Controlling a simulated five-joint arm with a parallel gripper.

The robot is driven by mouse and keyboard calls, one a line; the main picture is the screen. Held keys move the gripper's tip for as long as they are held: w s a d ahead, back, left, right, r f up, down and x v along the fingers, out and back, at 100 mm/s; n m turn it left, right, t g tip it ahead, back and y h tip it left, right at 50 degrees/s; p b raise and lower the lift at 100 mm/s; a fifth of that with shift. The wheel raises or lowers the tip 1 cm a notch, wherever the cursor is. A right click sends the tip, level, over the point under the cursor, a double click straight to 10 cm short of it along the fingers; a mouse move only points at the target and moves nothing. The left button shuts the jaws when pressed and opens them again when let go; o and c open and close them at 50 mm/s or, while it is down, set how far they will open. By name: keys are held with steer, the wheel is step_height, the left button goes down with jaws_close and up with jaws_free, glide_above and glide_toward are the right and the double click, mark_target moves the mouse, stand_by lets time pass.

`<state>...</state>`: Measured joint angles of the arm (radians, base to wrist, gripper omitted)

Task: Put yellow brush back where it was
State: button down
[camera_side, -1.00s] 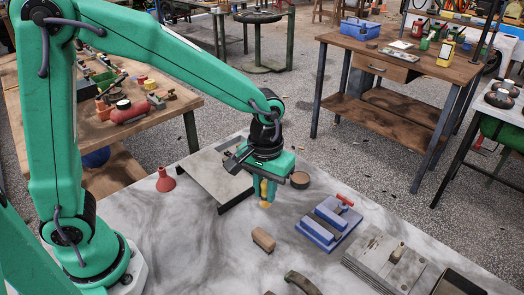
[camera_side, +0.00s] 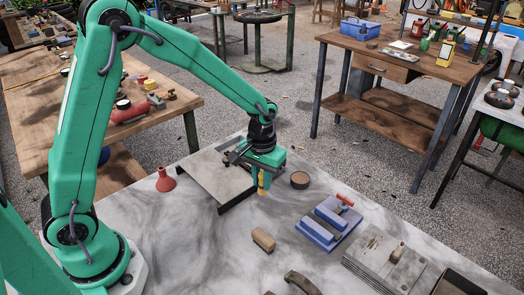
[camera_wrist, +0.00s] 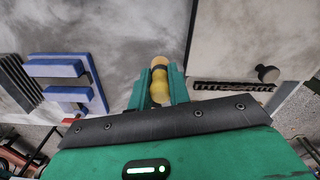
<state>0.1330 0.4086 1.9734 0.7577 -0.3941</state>
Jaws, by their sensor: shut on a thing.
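The yellow brush (camera_side: 262,191) is between the fingers of my green gripper (camera_side: 263,182), which is shut on it. In the side view only its yellow lower end shows below the fingers, just right of a grey slanted plate (camera_side: 212,176). I cannot tell whether that end touches the table. In the wrist view the brush (camera_wrist: 159,92) sits between both fingertips (camera_wrist: 158,88), a rounded yellow body with a dark band. Its place of origin is not marked in these views.
A brown block (camera_side: 263,240), a blue vise-like fixture (camera_side: 330,222) and grey metal plates (camera_side: 385,262) lie nearer the camera. Bare marble tabletop (camera_side: 210,240) lies left of the block.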

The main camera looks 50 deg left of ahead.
mark_target(262, 187)
steer(key=shift+f, duration=1.85)
steer(key=shift+f, duration=0.2)
steer(key=c, duration=1.3)
jaws_free()
steer(key=shift+r, duration=0.15)
step_height(262, 187, up, 12)
steer(key=shift+f, duration=0.15)
steer(key=shift+r, duration=0.25)
steer(key=shift+s, duration=0.1)
